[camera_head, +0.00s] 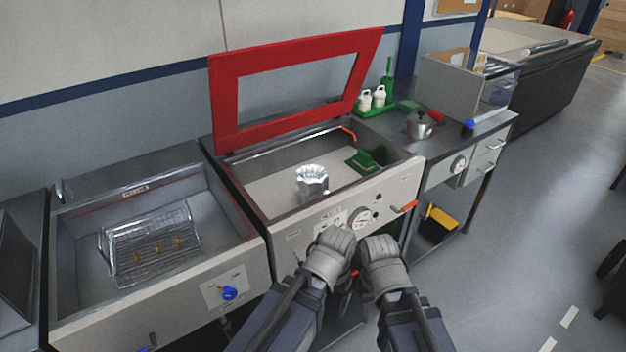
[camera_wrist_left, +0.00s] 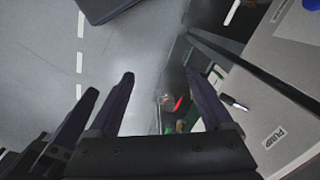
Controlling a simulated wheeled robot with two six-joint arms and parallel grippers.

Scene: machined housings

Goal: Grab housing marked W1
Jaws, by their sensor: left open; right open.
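A silver, faceted metal housing (camera_head: 312,180) sits upright on the pale floor of the middle open basin in the head view. No W1 marking is readable on it at this size. My left gripper (camera_head: 337,240) is in front of the basin's front panel, below and apart from the housing. It is open and empty, with its two dark fingers (camera_wrist_left: 163,90) spread in the left wrist view. My right gripper (camera_head: 377,243) is close beside it on the right, also apart from the housing, and open. The left wrist view does not show the housing.
The middle basin (camera_head: 262,205) has a raised red-framed lid (camera_head: 225,105) behind it and a green block (camera_head: 364,161) inside. A left basin (camera_head: 75,255) holds a wire basket (camera_head: 150,245). A metal pot (camera_head: 419,125) stands on the right-hand bench. Open floor lies to the right.

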